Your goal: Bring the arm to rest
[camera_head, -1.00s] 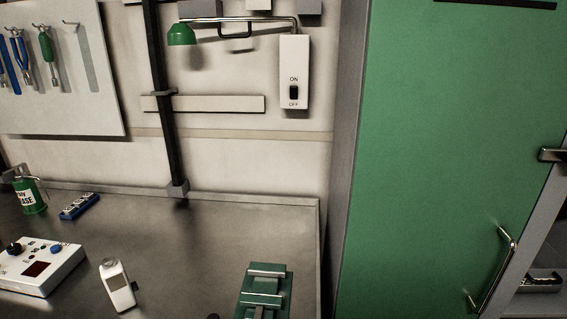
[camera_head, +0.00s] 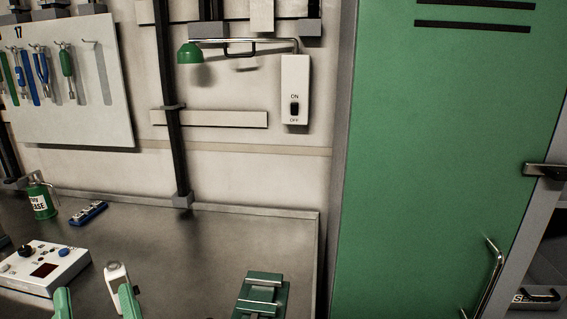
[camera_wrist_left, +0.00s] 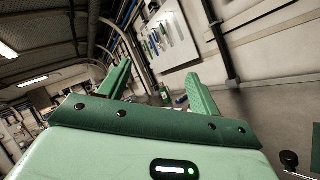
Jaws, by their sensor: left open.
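My left gripper (camera_head: 96,302) shows at the lower edge of the head view. Only its two green fingertips are in the picture, spread apart with nothing between them. It also shows in the left wrist view (camera_wrist_left: 160,88), where both green fingers stand wide apart and empty. In the head view its right fingertip overlaps the lower part of a white handheld device (camera_head: 115,271) on the bench. The rest of my left arm is hidden below the picture. My right gripper is in neither view.
The grey bench (camera_head: 190,250) carries a white control box (camera_head: 45,268), a green can (camera_head: 40,200), a blue block (camera_head: 88,213) and a green fixture (camera_head: 262,295). A tall green cabinet (camera_head: 430,150) stands right. A lamp (camera_head: 190,53) and switch box (camera_head: 295,90) are on the wall.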

